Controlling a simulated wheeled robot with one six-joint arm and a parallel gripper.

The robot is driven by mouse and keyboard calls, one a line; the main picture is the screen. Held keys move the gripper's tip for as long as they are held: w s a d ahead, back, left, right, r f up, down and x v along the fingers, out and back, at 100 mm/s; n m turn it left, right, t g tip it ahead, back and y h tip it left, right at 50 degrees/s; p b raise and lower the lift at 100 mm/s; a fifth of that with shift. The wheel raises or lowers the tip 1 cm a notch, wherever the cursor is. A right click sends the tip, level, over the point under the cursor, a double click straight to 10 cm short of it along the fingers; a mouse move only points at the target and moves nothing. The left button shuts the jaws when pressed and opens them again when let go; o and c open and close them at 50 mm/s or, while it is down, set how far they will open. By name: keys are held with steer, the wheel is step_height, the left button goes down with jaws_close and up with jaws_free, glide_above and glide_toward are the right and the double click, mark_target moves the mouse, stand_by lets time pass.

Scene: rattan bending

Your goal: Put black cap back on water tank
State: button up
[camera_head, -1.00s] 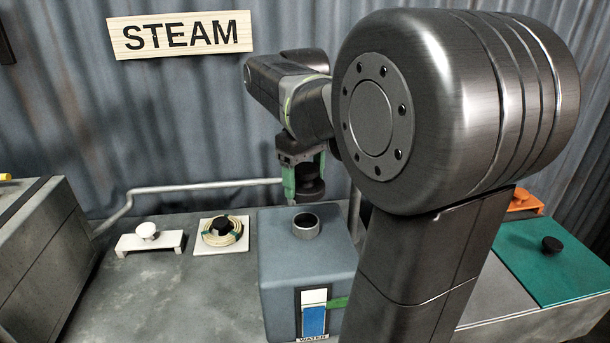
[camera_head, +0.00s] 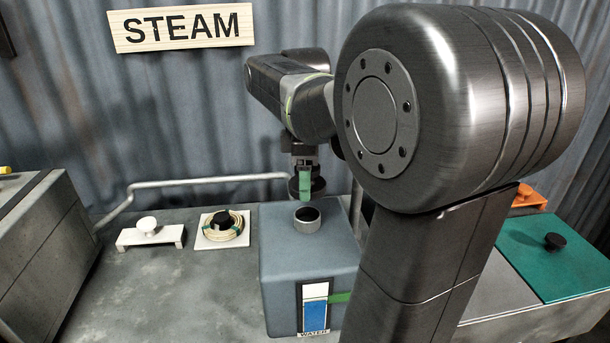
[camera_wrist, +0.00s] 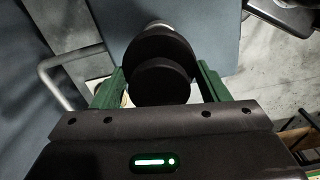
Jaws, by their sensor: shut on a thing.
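The blue-grey water tank (camera_head: 285,262) stands on the bench, with a level window on its front and a short round metal neck (camera_head: 307,222) on top. The neck is uncovered. My gripper (camera_head: 305,185) is just above the neck, fingers down, shut on the black cap (camera_head: 318,187). A bit of the neck (camera_wrist: 158,24) shows past the disc; the rest is hidden.
A pipe (camera_head: 190,183) runs behind the bench to the tank. A white stand with a knob (camera_head: 148,228) and a rattan coil on a white plate (camera_head: 222,230) lie left of the tank. A green lid with a black knob (camera_head: 553,242) is at right.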

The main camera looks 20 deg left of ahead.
steer(key=shift+f+b, duration=1.9)
steer(key=shift+f, duration=0.1)
steer(key=shift+f+b, duration=0.35)
steer(key=shift+f, duration=0.55)
steer(key=shift+f, duration=0.85)
stand_by(0.4)
steer(key=o, duration=1.1)
steer(key=shift+o, duration=0.9)
steer(key=shift+r+p, duration=3.9)
steer(key=shift+r, duration=0.15)
